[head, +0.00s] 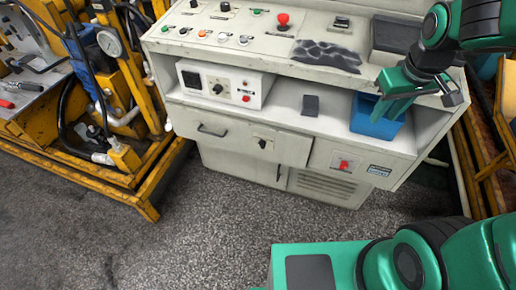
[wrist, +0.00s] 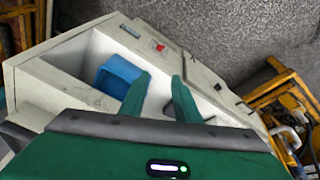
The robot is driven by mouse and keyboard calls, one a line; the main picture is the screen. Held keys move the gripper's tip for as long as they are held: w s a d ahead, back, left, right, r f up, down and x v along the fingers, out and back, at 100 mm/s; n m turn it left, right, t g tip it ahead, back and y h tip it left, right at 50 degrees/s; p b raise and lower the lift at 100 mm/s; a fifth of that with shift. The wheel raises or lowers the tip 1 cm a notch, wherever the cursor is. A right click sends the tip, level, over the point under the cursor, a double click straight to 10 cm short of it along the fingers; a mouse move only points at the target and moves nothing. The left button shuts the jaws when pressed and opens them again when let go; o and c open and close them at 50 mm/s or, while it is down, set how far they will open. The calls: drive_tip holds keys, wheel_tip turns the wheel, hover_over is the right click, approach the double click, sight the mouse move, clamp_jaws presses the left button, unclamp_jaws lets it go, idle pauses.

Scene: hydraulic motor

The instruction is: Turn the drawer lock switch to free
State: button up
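The drawer lock switch (head: 262,143) is a small dark knob on the front of the pale cabinet drawer (head: 235,140), right of its handle (head: 212,131). It shows as a small dark spot in the wrist view (wrist: 218,87); its setting is too small to read. The drawer looks shut. My gripper (head: 382,112) is over the blue bin at the right end of the cabinet shelf, well right of and above the switch. In the wrist view my gripper's two green fingers (wrist: 160,86) stand apart with nothing held between them.
The blue bin (head: 375,125) and a dark grey block (head: 310,105) stand on the shelf, with a white control box (head: 222,84) at left. A red button (head: 343,164) is right of the switch. Yellow machinery (head: 130,120) stands left. The floor before the cabinet is clear.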

drive_tip(key=w+a+f+n, duration=0.3)
drive_tip(key=w+a+f, duration=0.1)
drive_tip(key=w+a, duration=0.1)
drive_tip(key=m+t+h, duration=0.5)
drive_tip(key=m+t, duration=0.9)
drive_tip(key=m, duration=2.1)
approach(262, 145)
drive_tip(key=x, duration=0.8)
drive_tip(key=shift+w+f, duration=0.3)
drive_tip(key=shift+w, duration=0.15)
drive_tip(key=shift+a, duration=0.15)
drive_tip(key=c, duration=0.7)
drive_tip(key=shift+a+m, duration=0.15)
drive_tip(key=shift+m, duration=0.15)
